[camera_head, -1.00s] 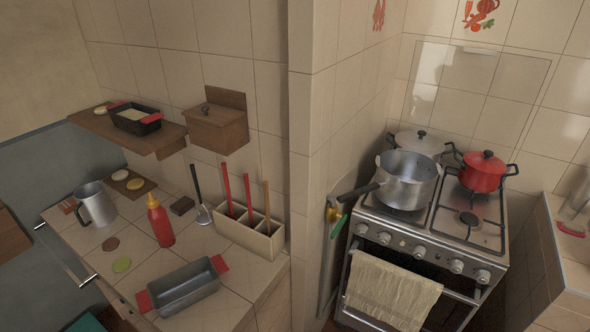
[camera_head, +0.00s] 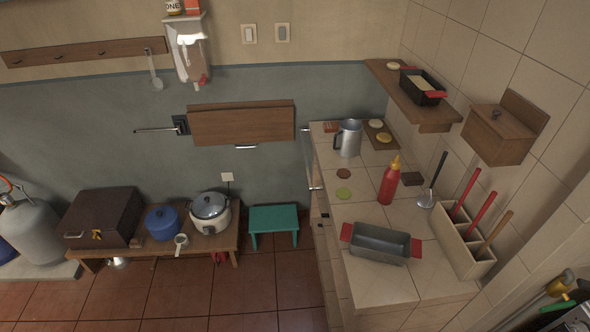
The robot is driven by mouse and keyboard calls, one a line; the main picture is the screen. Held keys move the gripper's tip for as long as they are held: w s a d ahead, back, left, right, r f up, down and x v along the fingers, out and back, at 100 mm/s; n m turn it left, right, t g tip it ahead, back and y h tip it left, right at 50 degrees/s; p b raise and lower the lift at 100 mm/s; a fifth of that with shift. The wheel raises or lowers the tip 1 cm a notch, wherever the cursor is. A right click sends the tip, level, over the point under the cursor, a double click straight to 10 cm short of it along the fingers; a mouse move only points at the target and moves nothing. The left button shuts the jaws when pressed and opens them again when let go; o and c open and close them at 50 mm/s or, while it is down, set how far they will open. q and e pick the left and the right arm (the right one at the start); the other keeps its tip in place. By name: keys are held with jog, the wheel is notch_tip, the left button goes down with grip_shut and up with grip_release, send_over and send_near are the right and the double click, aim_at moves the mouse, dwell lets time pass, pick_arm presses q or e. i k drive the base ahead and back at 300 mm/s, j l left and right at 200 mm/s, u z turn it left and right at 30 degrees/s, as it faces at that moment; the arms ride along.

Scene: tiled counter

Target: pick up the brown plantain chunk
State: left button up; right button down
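A small flat brown round piece (camera_head: 343,173), which looks like the brown plantain chunk, lies on the tiled counter (camera_head: 400,292). A similar green piece (camera_head: 343,192) lies just in front of it. A grey metal mug (camera_head: 348,138) stands behind it, and a red squeeze bottle (camera_head: 389,182) stands to its right. Neither of my grippers shows in the view.
A grey loaf pan (camera_head: 379,245) with red handles sits nearer on the counter. A green stool (camera_head: 273,226) stands left of the counter, with open floor in front.

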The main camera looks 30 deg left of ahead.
aim_at(343, 173)
jog(key=u, duration=0.65)
jog(key=i+j+z, duration=0.1)
jog(key=z, duration=0.35)
jog(key=i+j+z, duration=0.1)
jog(key=z, duration=0.3)
jog(key=j+z, duration=0.2)
jog(key=z, duration=0.25)
jog(key=i+j+z, duration=0.1)
jog(key=z, duration=0.35)
